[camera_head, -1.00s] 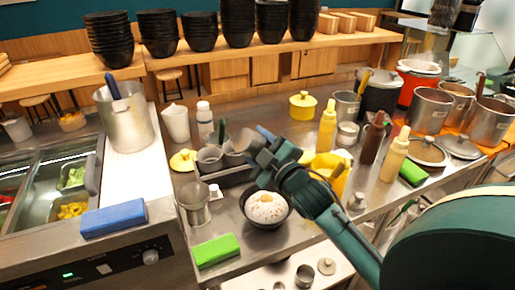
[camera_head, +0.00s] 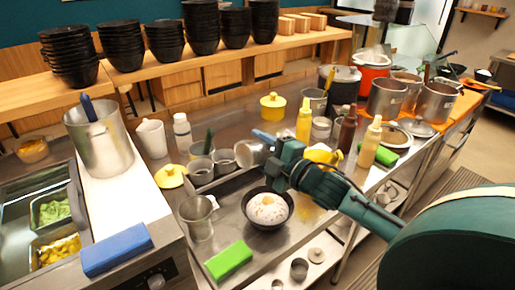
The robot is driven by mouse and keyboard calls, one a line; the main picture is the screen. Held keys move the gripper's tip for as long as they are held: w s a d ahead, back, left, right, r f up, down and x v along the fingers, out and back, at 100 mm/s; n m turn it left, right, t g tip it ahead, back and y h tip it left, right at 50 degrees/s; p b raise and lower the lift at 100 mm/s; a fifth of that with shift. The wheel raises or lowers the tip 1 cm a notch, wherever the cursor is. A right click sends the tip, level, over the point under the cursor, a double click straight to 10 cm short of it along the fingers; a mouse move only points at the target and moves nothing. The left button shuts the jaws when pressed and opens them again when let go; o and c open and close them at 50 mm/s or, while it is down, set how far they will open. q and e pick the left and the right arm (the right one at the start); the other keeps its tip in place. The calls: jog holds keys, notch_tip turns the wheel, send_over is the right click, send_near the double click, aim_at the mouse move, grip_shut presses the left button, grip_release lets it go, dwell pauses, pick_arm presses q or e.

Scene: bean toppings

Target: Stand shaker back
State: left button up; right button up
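A metal shaker (camera_head: 250,154) shows as a small tilted silver cylinder at the left side of my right gripper (camera_head: 268,158). The gripper appears shut on it, though the fingertips are partly hidden. The shaker is over or just behind the right end of a dark tray (camera_head: 222,187); I cannot tell whether it touches anything. A black bowl (camera_head: 250,218) of white rice with specks stands in front, below the gripper. My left gripper is not in view.
Metal cups (camera_head: 200,172) stand in the tray. A clear jug (camera_head: 198,218) and green sponge (camera_head: 229,261) are in front. Yellow bottles (camera_head: 304,120), a brown bottle (camera_head: 347,130) and a yellow container (camera_head: 322,157) crowd the right. A blue block (camera_head: 117,250) lies at left.

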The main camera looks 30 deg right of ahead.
jog(key=shift+r+n, duration=0.15)
jog(key=shift+n, duration=0.45)
jog(key=shift+n+b, duration=0.7)
jog(key=shift+n, duration=0.2)
jog(key=shift+s+r+n+b, duration=0.1)
jog(key=shift+n+b, duration=0.55)
jog(key=shift+n, duration=0.55)
jog(key=n, duration=0.1)
jog(key=n+b, duration=0.1)
jog(key=shift+r+n, duration=0.25)
jog(key=shift+n, duration=0.05)
jog(key=n+b, duration=0.2)
jog(key=shift+f+n, duration=0.15)
jog(key=shift+n, duration=0.25)
jog(key=n+b, duration=0.1)
jog(key=n, duration=0.1)
jog(key=shift+n, duration=0.3)
jog(key=shift+r+n, duration=0.4)
jog(key=shift+n, duration=0.6)
jog(key=shift+r+n+p, duration=0.15)
jog(key=shift+n+p, duration=0.25)
jog(key=shift+n, duration=0.7)
jog(key=n, duration=0.2)
jog(key=shift+n, duration=0.4)
jog(key=shift+n+p, duration=0.4)
jog(key=shift+n, duration=0.2)
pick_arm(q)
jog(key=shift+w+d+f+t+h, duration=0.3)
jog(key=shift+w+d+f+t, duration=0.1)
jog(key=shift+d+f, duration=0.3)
